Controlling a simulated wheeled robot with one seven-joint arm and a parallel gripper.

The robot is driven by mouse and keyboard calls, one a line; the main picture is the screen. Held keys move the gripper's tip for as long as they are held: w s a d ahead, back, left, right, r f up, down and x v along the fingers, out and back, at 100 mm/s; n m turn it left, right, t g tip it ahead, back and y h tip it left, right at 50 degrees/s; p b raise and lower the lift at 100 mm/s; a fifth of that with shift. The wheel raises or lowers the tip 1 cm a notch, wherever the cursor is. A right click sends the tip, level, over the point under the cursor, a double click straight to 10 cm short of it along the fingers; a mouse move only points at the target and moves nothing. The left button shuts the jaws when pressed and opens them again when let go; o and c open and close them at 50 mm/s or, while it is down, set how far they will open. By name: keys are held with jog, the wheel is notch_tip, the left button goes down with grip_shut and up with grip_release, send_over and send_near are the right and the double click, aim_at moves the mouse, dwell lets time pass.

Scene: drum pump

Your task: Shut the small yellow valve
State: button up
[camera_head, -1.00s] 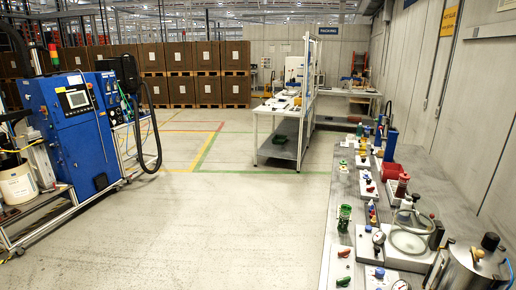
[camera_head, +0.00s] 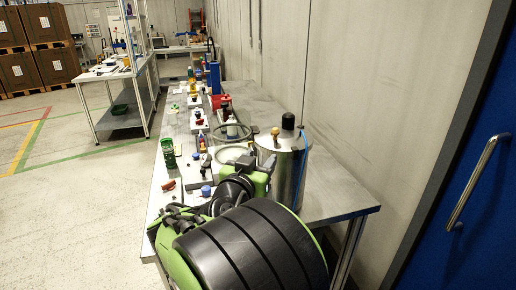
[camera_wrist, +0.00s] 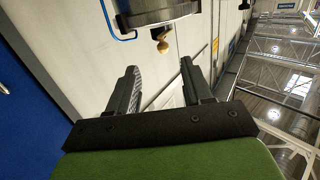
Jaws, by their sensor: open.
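A small yellow knob (camera_head: 275,131), which looks like the yellow valve, sits on the upper left side of a shiny steel vessel (camera_head: 287,170) on the bench. In the wrist view the yellow knob (camera_wrist: 162,40) shows below the vessel's rim (camera_wrist: 158,14), between and beyond my fingertips. My gripper (camera_wrist: 159,66) is open and empty, and it is apart from the knob. Whether the valve is open or shut cannot be told.
The grey bench (camera_head: 335,196) holds a glass-topped chamber (camera_head: 232,132), a green cup-like part (camera_head: 168,152), a blue knob (camera_head: 206,190) and several small fittings left of the vessel. A wall runs close behind. A blue door (camera_head: 480,215) is at right. Open floor lies left.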

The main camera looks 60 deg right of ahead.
aim_at(277, 141)
jog(key=shift+h, duration=0.3)
jog(key=w+d+p, duration=0.1)
jog(key=d, duration=0.4)
jog(key=w+d+p, duration=0.1)
jog(key=d+p, duration=0.1)
jog(key=d, duration=0.3)
jog(key=w+d+r+p, duration=0.1)
jog(key=d, duration=0.4)
jog(key=shift+d+p, duration=0.3)
jog(key=shift+p, duration=0.05)
jog(key=shift+f, duration=0.1)
jog(key=shift+c, duration=0.2)
grip_shut()
